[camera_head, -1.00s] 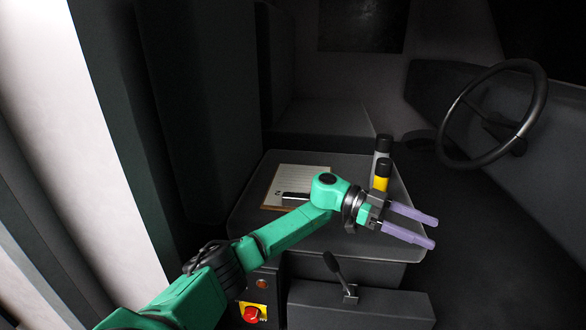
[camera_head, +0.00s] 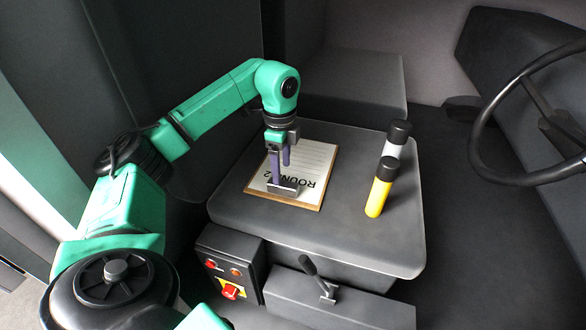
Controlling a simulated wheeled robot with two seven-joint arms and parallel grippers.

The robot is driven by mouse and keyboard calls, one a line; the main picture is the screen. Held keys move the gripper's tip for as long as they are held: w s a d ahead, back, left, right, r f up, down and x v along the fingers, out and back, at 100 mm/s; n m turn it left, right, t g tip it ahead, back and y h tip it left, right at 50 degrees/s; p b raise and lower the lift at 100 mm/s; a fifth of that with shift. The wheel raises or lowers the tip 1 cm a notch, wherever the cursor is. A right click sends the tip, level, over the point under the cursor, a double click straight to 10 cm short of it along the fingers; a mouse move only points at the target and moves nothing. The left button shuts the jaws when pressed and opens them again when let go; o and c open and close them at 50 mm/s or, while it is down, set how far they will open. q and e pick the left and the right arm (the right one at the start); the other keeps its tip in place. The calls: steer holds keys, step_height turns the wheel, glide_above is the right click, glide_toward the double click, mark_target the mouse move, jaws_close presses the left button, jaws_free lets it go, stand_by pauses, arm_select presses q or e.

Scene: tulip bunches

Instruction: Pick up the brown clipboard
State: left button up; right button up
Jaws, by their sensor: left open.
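The fingers and wrist hide part of the clipboard's left half. My right gripper is not in view.
A yellow cylinder (camera_head: 379,192) with a black cap and a grey-white one (camera_head: 396,146) stand right of the clipboard. A steering wheel (camera_head: 500,120) is at the right. A lever (camera_head: 317,276) and a box with a red button (camera_head: 231,291) are in front.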

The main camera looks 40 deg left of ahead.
mark_target(283, 183)
arm_select(q)
step_height(283, 183, down, 5)
steer(key=p, duration=0.3)
steer(key=shift+w+f, duration=0.15)
steer(key=shift+f, duration=0.35)
steer(key=shift+c, duration=0.6)
jaws_close()
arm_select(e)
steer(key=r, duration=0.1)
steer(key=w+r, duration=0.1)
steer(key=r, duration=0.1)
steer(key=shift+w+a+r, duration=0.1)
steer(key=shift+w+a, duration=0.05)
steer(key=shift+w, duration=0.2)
